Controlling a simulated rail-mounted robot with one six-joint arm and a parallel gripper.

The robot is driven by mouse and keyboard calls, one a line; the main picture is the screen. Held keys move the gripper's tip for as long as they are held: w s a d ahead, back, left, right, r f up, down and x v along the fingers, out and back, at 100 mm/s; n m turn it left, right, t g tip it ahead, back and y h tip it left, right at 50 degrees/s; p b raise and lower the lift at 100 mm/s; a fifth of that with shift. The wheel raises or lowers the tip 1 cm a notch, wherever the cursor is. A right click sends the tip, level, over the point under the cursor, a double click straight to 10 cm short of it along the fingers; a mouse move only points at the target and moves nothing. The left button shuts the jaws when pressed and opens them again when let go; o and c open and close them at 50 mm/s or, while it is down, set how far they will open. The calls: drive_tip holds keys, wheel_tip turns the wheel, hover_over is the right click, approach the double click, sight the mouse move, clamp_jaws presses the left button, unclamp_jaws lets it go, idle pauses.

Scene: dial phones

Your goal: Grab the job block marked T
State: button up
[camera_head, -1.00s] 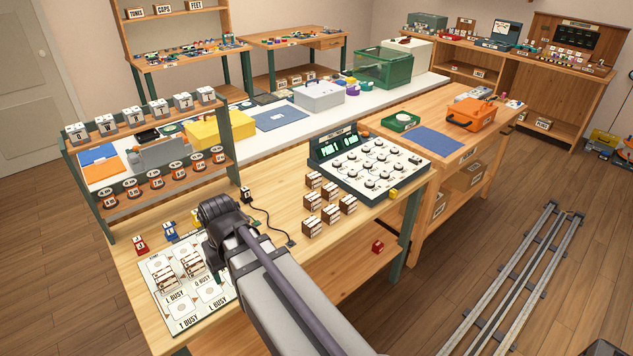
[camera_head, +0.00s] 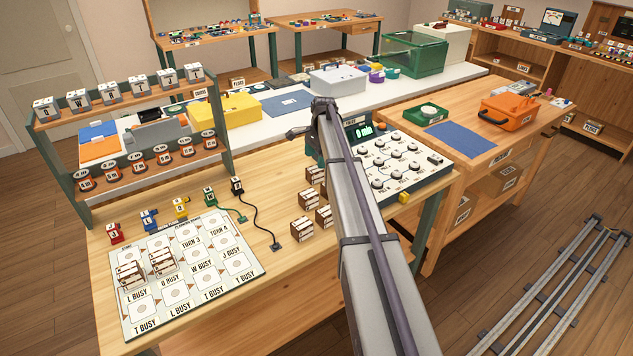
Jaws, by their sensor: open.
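Several brown-and-white blocks stand on the wooden bench left of my arm, among them a front one (camera_head: 302,229) and one behind it (camera_head: 308,201). Others there are partly hidden by my arm. Two more brown-and-white blocks, a left one (camera_head: 130,273) and a right one (camera_head: 162,261), sit on the printed board (camera_head: 205,275). Their markings are too small to read, so I cannot tell which is T. My gripper (camera_head: 298,133) is open, at the far end of my arm and above the bench; only a dark part of it shows, apart from the blocks.
A rack (camera_head: 130,128) with lettered white blocks and round pieces stands at left. Coloured small pieces and a black cable (camera_head: 257,220) lie behind the board. A dial panel (camera_head: 400,160) sits right of my arm. The bench front between board and arm is clear.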

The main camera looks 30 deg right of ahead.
sight(315, 169)
drive_tip(key=f+b, duration=0.4)
drive_tip(key=f, duration=0.1)
drive_tip(key=a+f+b, duration=0.1)
drive_tip(key=f+b, duration=0.1)
drive_tip(key=shift+f, duration=0.35)
drive_tip(key=shift+r, duration=0.25)
drive_tip(key=c, duration=1)
